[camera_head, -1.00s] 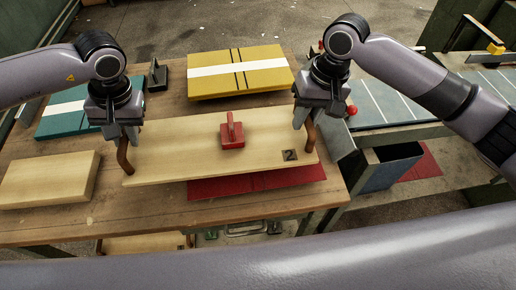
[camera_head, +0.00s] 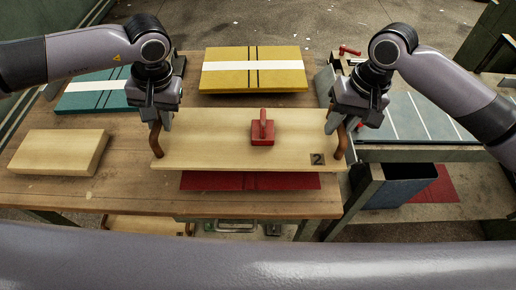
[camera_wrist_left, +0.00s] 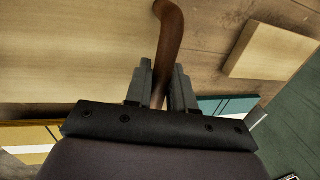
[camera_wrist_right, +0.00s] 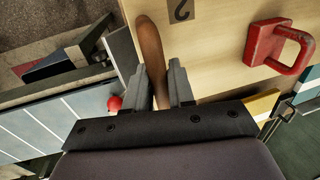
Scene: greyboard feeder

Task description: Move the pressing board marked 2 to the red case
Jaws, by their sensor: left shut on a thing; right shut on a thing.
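The pressing board marked 2 (camera_head: 210,140) is a pale wooden board with a brown handle at each end and a dark "2" plate (camera_head: 317,159) at its right front corner. A red block with a handle (camera_head: 262,133) sits on it. My left gripper (camera_head: 160,127) is shut on the left handle (camera_wrist_left: 170,35). My right gripper (camera_head: 343,125) is shut on the right handle (camera_wrist_right: 151,45). The board hangs level over the red case (camera_head: 250,181), whose front strip shows below it. The rest of the case is hidden.
A yellow case (camera_head: 253,80) with a white band lies behind, and a teal case (camera_head: 92,103) lies at the back left. Another pale board (camera_head: 58,152) lies on the wooden table (camera_head: 110,203) at left. A blue-grey surface with white lines (camera_head: 425,125) stands at right.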

